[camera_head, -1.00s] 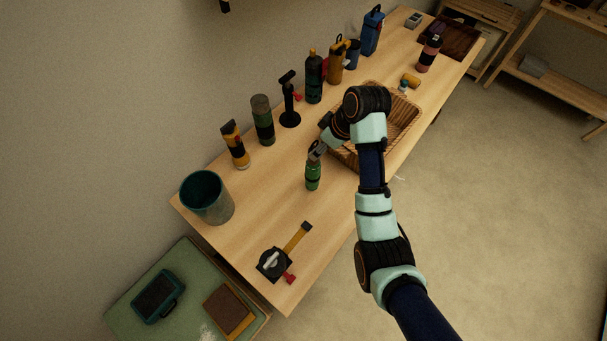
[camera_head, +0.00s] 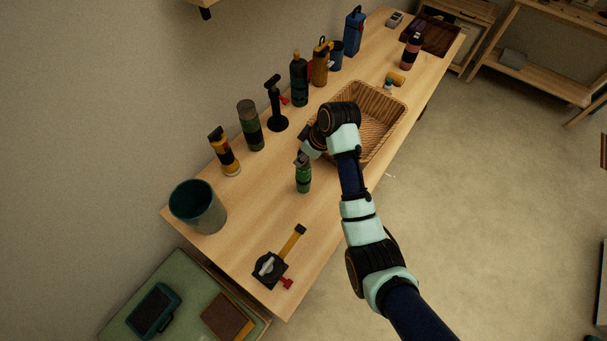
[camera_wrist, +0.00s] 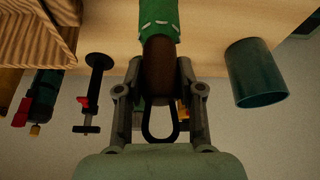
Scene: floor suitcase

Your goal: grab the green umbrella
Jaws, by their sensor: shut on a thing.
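The green umbrella (camera_head: 304,180) is upright at the middle of the wooden table, left of the wicker basket, in the head view. Its green folded cloth with white stitching shows at the top of the wrist view (camera_wrist: 160,18), with a brown handle and a dark strap loop below it. My gripper (camera_head: 303,160) is at the umbrella's upper end. In the wrist view, the fingers (camera_wrist: 158,88) are closed on both sides of the brown handle. I cannot tell whether the umbrella's lower end touches the table.
The wicker basket (camera_head: 390,107) stands just right of my gripper. A teal bin (camera_head: 197,207) and a black tool with a yellow strip (camera_head: 270,268) are at the near end. Several bottles and a black pump (camera_head: 277,110) line the wall side.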

